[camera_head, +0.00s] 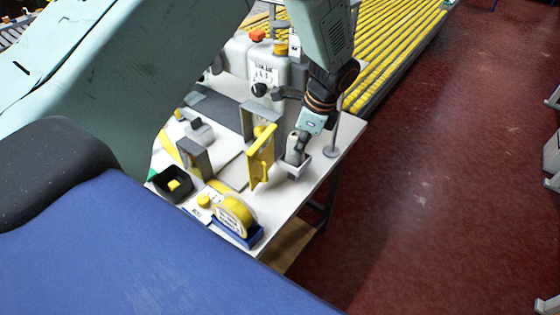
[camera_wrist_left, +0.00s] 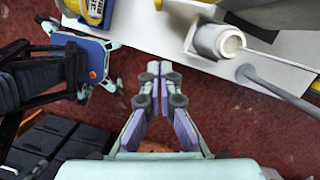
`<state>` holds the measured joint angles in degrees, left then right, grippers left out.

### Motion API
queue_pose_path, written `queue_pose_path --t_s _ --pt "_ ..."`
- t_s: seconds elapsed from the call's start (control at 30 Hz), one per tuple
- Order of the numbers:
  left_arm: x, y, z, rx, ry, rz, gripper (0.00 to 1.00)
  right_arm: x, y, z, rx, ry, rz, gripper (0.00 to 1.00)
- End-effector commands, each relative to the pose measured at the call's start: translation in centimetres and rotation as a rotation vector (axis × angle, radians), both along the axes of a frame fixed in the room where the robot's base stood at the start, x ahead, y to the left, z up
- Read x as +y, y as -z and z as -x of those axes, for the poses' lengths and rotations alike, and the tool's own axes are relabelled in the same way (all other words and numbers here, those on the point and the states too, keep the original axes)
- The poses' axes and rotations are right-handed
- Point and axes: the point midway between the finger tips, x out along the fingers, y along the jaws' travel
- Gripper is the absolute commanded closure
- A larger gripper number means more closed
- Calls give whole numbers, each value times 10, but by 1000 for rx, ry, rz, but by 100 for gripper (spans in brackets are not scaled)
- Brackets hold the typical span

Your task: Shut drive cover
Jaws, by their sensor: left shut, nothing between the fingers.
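A yellow panel (camera_head: 261,158), which looks like the drive cover, stands upright and swung out beside a grey housing (camera_head: 258,118) on the white table. My left gripper (camera_head: 301,142) is to the right of the panel, apart from it, pointing down near the table's edge. In the wrist view its fingers (camera_wrist_left: 160,68) are together and empty, seen against the red floor. Part of the housing is hidden behind the yellow panel. My right gripper is not in view.
A holder (camera_head: 298,170) with a pale cylinder (camera_wrist_left: 226,42) stands close to my left gripper at the table edge, beside a thin upright rod (camera_head: 335,135). Open red floor (camera_head: 440,200) lies to the right.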

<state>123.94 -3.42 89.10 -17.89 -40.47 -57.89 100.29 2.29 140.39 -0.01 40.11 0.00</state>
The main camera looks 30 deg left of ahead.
Motion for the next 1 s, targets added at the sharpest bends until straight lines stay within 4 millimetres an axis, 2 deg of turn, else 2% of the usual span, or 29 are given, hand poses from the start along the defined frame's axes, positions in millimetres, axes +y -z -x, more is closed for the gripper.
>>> queue_pose_path --t_s 0.57,0.8,1.0 --pt "23 98 9 4 -5 2 100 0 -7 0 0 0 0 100" --pt "53 95 16 2 -7 3 100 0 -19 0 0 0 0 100" --pt "61 96 18 1 -6 2 100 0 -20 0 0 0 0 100"
